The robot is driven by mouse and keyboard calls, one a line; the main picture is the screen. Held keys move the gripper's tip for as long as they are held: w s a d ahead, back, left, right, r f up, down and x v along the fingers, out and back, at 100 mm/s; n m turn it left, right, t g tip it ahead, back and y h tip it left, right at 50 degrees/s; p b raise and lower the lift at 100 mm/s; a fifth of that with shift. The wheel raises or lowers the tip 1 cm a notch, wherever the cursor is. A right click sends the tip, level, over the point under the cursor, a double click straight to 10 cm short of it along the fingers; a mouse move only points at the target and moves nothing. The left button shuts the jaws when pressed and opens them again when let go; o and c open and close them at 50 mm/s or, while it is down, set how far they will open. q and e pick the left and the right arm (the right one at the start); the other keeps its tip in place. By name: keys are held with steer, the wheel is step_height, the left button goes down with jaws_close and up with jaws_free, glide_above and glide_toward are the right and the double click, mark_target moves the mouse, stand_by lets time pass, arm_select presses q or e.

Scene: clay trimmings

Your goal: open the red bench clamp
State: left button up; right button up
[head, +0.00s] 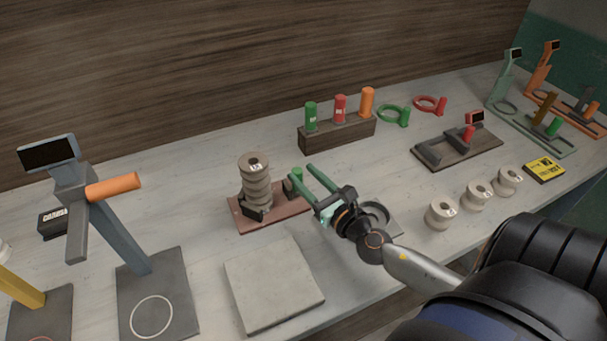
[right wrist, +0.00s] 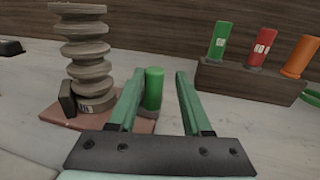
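A bench clamp with a red handle (head: 469,133) stands on a dark board (head: 480,150) at the right back of the bench, its grey jaws apart with nothing between them. A second clamp has a green handle (right wrist: 153,90) and a reddish-brown board (head: 273,218); a stack of ribbed clay pieces (head: 256,185) stands at its jaws. My right gripper (head: 303,176) is open and empty, its green fingers pointing at the green handle. In the right wrist view (right wrist: 160,78) the handle shows between the fingers, without clear contact. My left gripper is out of view.
A dark block (head: 345,134) holds green, red and orange cylinders behind the clamps. Several clay spools (head: 440,214) stand at the front right. A grey slab (head: 272,283) lies in front. A blue-grey stand (head: 125,235) with an orange handle rises at left.

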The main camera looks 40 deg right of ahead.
steer(key=shift+s+a, duration=0.1)
stand_by(0.3)
steer(key=shift+s+f, duration=0.1)
steer(key=shift+s, duration=0.25)
steer(key=s+b, duration=0.3)
steer(key=s, duration=0.2)
steer(key=s+b, duration=0.3)
steer(key=s, duration=0.2)
steer(key=shift+s+a+f, duration=0.1)
steer(key=shift+a+f, duration=0.05)
steer(key=shift+a, duration=0.05)
steer(key=shift+s, duration=0.3)
steer(key=shift+s+b, duration=0.35)
steer(key=shift+r, duration=0.25)
